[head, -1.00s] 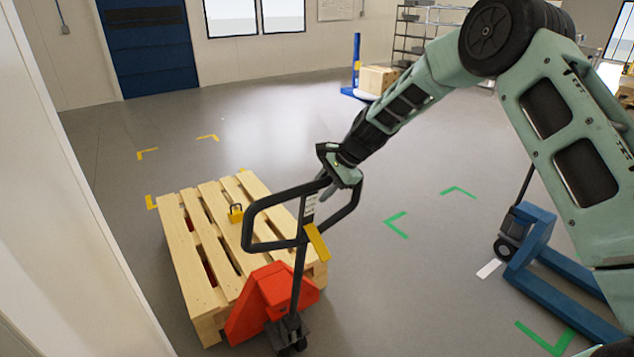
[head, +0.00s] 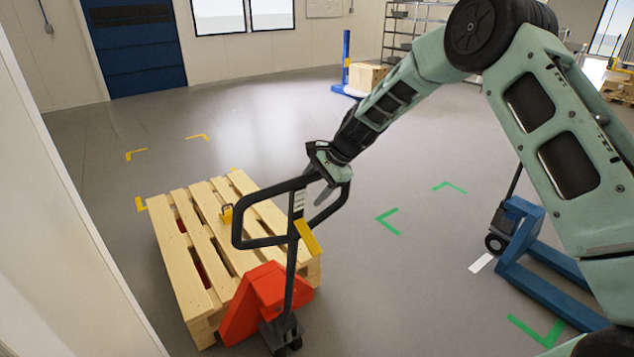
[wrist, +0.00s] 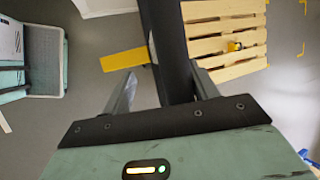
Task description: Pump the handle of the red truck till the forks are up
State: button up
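The red truck (head: 262,298) stands in the lower left of the head view, against the near end of a wooden pallet (head: 205,262). Its forks are hidden under the pallet, so I cannot tell their height. Its black looped handle (head: 240,228) stands up and leans slightly. A yellow lever (head: 307,237) is on the shaft. My gripper (head: 325,185) is at the upper right of the loop. In the wrist view, the black bar (wrist: 168,45) runs between my fingers (wrist: 163,85). They are apart, with a gap left of the bar.
A blue truck (head: 550,285) stands at the right. A blue stacker with a box (head: 367,76) is at the back. A white wall edge (head: 65,220) is close on the left. Floor between pallet and green marks is clear.

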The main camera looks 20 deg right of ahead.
jog(key=b+v, duration=0.6)
jog(key=v, duration=1.1)
jog(key=s+a+f+n+g+h+b, duration=0.1)
jog(key=s+a+f+n+b, duration=0.15)
jog(key=s+a, duration=0.35)
jog(key=s+a+f+n+g+h+b, duration=0.1)
jog(key=s+a+f+n, duration=0.25)
jog(key=s, duration=0.45)
jog(key=s+a+f+n+g+b, duration=0.1)
jog(key=s+a+f+n+b, duration=0.2)
jog(key=s, duration=0.4)
jog(key=s+f+n+h+b, duration=0.1)
jog(key=s+f+n, duration=0.3)
jog(key=s, duration=0.6)
jog(key=s+f+n+h+b, duration=0.2)
jog(key=s+f+n, duration=0.3)
jog(key=s, duration=0.5)
jog(key=n, duration=0.2)
jog(key=shift+d+f+n, duration=0.3)
jog(key=shift+d+n, duration=0.1)
